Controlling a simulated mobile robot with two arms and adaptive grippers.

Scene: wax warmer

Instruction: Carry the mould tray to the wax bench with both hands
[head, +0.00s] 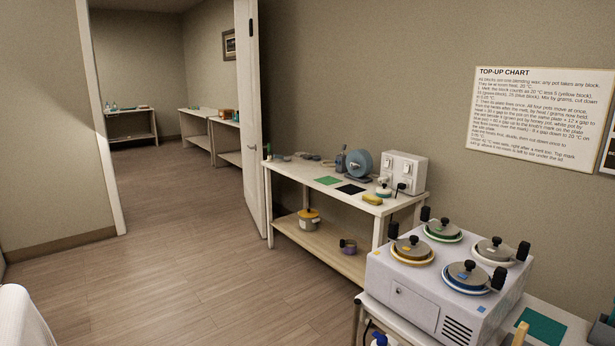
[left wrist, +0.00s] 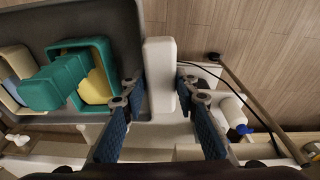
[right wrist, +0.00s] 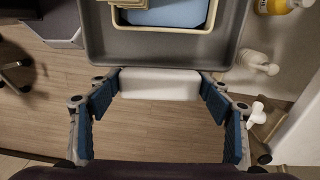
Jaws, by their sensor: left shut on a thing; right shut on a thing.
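The mould tray is grey with white handles and shows in both wrist views, not in the head view. In the left wrist view, my left gripper (left wrist: 160,93) is shut on one white handle (left wrist: 159,62) of the mould tray (left wrist: 112,28). In the right wrist view, my right gripper (right wrist: 160,85) is shut on the other white handle (right wrist: 160,91) of the mould tray (right wrist: 105,46). A white wax warmer (head: 425,300) with several lidded pots stands on a bench at the right.
A bench (head: 385,207) with mats, a blue reel and a white switch box stands behind the warmer along the wall. An open door (head: 248,120) and doorway lead to a back room with more benches (head: 212,130). The wooden floor (head: 185,270) at left is clear. Bottles (right wrist: 275,6) stand near the tray.

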